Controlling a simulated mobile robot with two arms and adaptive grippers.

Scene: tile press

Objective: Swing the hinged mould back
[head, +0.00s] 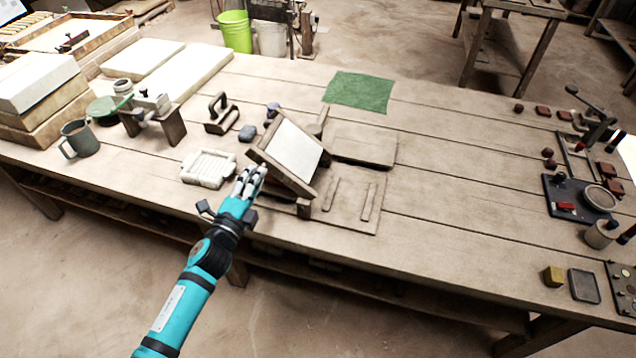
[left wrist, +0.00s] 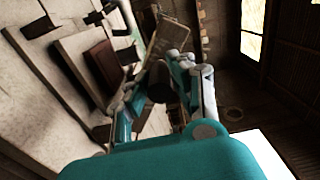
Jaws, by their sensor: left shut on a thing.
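The hinged mould (head: 291,152) is a wooden frame with a pale panel, tilted up above its wooden base board (head: 350,205) in the middle of the table. My left gripper (head: 252,178) is shut on the near left edge of the mould frame. In the left wrist view the gripper (left wrist: 172,75) shows with a wooden frame part (left wrist: 165,38) just beyond its fingers; the exact contact is hidden. My right gripper is not in view.
A handled tool (head: 220,113), a mug (head: 79,139) and a small stand stand further left. A green cloth (head: 359,91) lies behind.

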